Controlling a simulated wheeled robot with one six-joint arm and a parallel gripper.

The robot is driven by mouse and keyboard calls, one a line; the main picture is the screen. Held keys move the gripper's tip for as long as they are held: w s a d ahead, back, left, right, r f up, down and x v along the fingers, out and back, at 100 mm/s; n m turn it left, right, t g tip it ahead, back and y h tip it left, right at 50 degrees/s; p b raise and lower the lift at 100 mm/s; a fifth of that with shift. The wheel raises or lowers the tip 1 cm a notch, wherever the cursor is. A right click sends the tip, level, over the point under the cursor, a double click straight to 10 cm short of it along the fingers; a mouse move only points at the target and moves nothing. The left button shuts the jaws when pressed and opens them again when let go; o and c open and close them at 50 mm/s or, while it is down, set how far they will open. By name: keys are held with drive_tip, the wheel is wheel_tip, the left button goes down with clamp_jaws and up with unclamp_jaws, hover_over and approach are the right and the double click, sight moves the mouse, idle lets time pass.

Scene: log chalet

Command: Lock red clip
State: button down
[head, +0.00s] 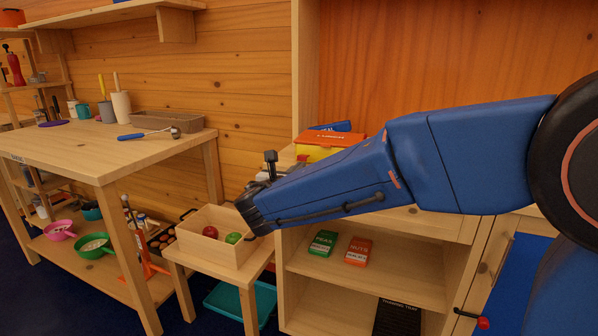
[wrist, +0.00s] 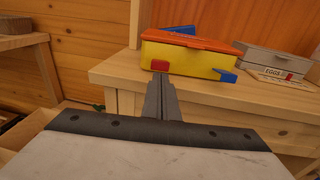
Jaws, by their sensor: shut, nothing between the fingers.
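The yellow box (wrist: 190,58) with an orange lid (wrist: 195,41) stands on a wooden shelf top. The red clip (wrist: 160,66) is on the left of its front face, small and looking close to the face; whether it is locked I cannot tell. A blue clip (wrist: 228,76) at the right of the front sticks outward. My gripper (wrist: 160,84) is shut and empty, its fingertips just below the red clip in the wrist view; I cannot tell if they touch. In the head view my arm hides much of the yellow box (head: 312,153), and the clips are not visible there.
A grey egg box (wrist: 275,62) stands right of the yellow box. A wooden post (wrist: 138,25) rises just behind on the left. In the head view, a crate with apples (head: 218,254) sits on a low stool below my gripper, and a workbench (head: 90,150) is at left.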

sight(304, 156)
drive_tip(key=r+g, duration=0.1)
drive_tip(key=r+g+y, duration=0.1)
drive_tip(key=g, duration=0.1)
drive_tip(key=r+g, duration=0.2)
drive_tip(key=shift+w, duration=0.25)
drive_tip(key=r+g, duration=0.1)
drive_tip(key=w+r+g+y, duration=0.1)
drive_tip(key=g, duration=0.1)
drive_tip(key=shift+d, duration=0.2)
drive_tip(key=g, duration=0.1)
drive_tip(key=w+r+g, duration=0.1)
drive_tip(key=g, duration=0.1)
drive_tip(key=shift+d+r+y, duration=0.15)
drive_tip(key=shift+r+y, duration=0.05)
drive_tip(key=shift+y, duration=0.2)
drive_tip(key=shift+w+r, duration=0.1)
drive_tip(key=shift+r, duration=0.05)
drive_tip(key=shift+r, duration=0.65)
